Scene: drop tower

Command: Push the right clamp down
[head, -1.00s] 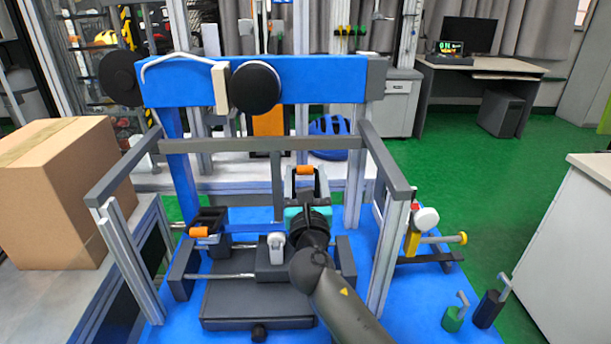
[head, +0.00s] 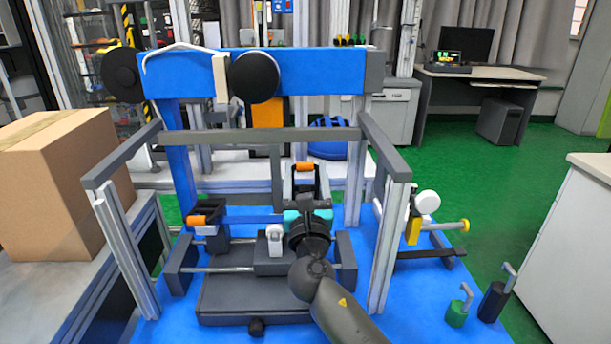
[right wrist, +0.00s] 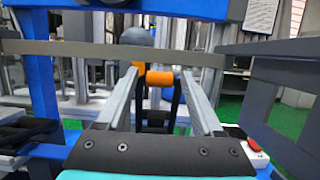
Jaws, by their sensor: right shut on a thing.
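The right clamp (head: 305,187) stands behind the gray carriage, its orange handle (head: 305,167) at the top. The handle also shows in the right wrist view (right wrist: 160,78), between my finger bars. My right gripper (head: 306,178) reaches in from the front and is shut on this handle. My dark wrist and teal-edged gripper body hide the clamp's lower part and base. The left clamp (head: 212,236) has an orange handle (head: 197,220), lower in the picture and untouched. My left gripper is not in view.
A gray crossbar (head: 250,139) and side posts (head: 385,250) frame the work area. A white lever (head: 275,240) stands on the carriage beside my right wrist. A cardboard box (head: 50,190) is at left. Green and dark hooked weights (head: 490,305) stand at front right.

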